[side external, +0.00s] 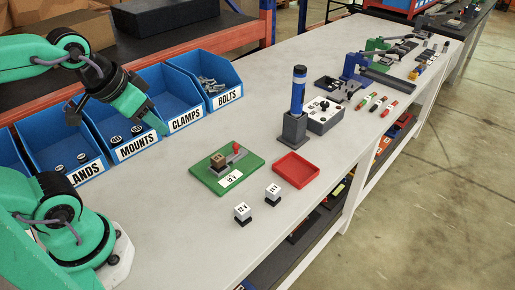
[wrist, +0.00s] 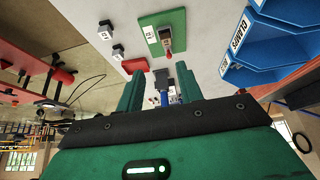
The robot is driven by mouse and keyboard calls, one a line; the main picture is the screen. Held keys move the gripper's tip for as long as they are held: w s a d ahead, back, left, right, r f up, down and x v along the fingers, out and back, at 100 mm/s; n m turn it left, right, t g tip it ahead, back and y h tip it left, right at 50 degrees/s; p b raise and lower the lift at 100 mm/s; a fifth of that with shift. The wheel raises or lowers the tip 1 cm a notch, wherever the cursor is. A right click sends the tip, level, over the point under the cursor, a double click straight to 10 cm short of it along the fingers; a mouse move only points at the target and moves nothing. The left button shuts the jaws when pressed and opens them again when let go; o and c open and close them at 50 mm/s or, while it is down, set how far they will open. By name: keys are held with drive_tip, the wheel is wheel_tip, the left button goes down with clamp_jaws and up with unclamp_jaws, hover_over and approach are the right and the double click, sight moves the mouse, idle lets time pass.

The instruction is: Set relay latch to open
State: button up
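A green board (side external: 243,173) lies on the bench in the side view, with a tan and dark relay block (side external: 218,162), a red-tipped lever (side external: 236,149) and a "12 V" label. The lever appears raised, but its exact setting is hard to tell. In the wrist view the green board (wrist: 176,20) is at the top, with the red lever tip (wrist: 168,53) at its lower edge. My gripper (side external: 157,124) is above the bins at the left, well away from the board. In the wrist view my gripper (wrist: 158,88) has its fingers apart with nothing held between them.
Two white-topped cubes (side external: 242,213) (side external: 272,193) and a red tray (side external: 295,169) sit near the front edge. A blue-and-black tower (side external: 298,90) stands behind the tray, beside a grey box (side external: 325,116). Blue labelled bins (side external: 203,80) line the back. Bench between bins and board is clear.

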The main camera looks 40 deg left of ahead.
drive_tip(key=shift+o, duration=0.3)
drive_tip(key=g, duration=0.6)
hover_over(235, 144)
wheel_tip(235, 144, down, 12)
drive_tip(key=shift+r, duration=0.2)
drive_tip(key=shift+f, duration=3.9)
